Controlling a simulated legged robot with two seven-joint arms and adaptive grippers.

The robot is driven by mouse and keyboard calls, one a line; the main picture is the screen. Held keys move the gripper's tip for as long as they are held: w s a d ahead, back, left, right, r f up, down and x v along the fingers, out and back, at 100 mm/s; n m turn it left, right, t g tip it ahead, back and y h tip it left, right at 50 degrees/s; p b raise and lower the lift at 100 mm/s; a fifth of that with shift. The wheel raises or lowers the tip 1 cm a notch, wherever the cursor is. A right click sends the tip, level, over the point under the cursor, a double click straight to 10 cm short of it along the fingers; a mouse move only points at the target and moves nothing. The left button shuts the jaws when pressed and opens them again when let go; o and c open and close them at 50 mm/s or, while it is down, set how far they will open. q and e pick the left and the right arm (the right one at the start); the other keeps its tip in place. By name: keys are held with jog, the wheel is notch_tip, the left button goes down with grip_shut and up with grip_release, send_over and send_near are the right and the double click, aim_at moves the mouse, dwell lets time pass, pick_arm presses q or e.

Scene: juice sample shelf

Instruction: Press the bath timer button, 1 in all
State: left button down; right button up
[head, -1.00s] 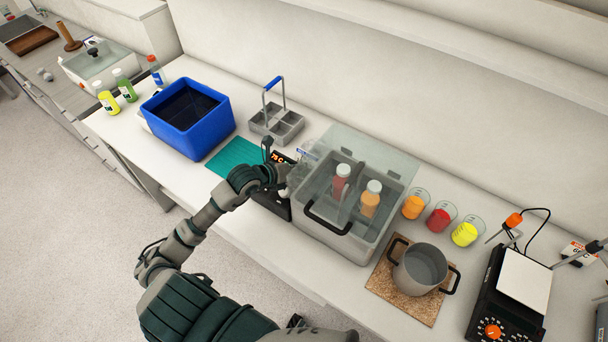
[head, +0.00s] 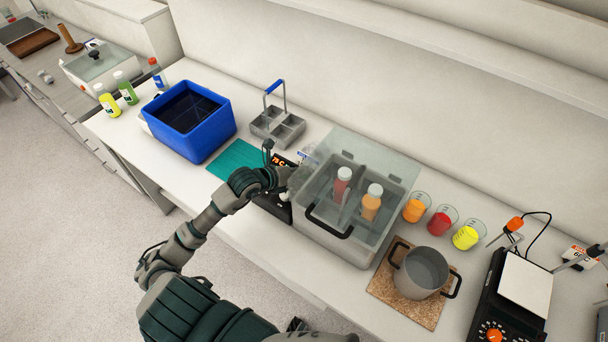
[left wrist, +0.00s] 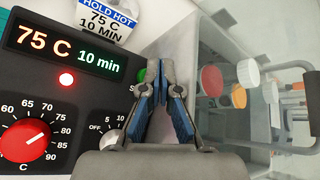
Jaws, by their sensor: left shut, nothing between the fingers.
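The bath's control panel (head: 283,161) is at the left end of the clear-lidded water bath, partly behind my left arm. In the left wrist view its display (left wrist: 72,50) reads 75 C and 10 min. A green button (left wrist: 141,75) shows just left of my left gripper's fingers, partly covered by them. My left gripper (left wrist: 154,68) is shut and empty, its tips over or beside the button's right side. I cannot tell whether they touch it. In the head view the left gripper (head: 292,179) is small and unclear. My right gripper is not in view.
The bath (head: 335,238) holds two bottles under a clear lid. A red lamp (left wrist: 67,79) and a red dial (left wrist: 27,140) are on the panel. Left are a teal mat (head: 234,159) and blue bin (head: 205,145); right are several beakers and a pot (head: 420,272).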

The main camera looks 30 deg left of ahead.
pick_arm(q)
jog(key=shift+a, duration=0.15)
jog(key=shift+d, duration=0.2)
jog(key=shift+d+f, duration=0.25)
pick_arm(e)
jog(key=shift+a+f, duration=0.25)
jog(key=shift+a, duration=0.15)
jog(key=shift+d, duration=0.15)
pick_arm(q)
jog(key=shift+a+f, duration=0.1)
jog(key=shift+f, duration=0.05)
jog(key=shift+w+f+b, duration=0.15)
jog(key=shift+f+b, duration=0.25)
jog(key=shift+b, duration=0.2)
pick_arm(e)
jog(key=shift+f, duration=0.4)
pick_arm(q)
jog(key=shift+r, duration=0.1)
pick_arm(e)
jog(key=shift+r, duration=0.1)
pick_arm(q)
jog(key=shift+s+a+r+p, duration=0.1)
jog(key=shift+s+r+p, duration=0.15)
jog(key=shift+r+p, duration=0.45)
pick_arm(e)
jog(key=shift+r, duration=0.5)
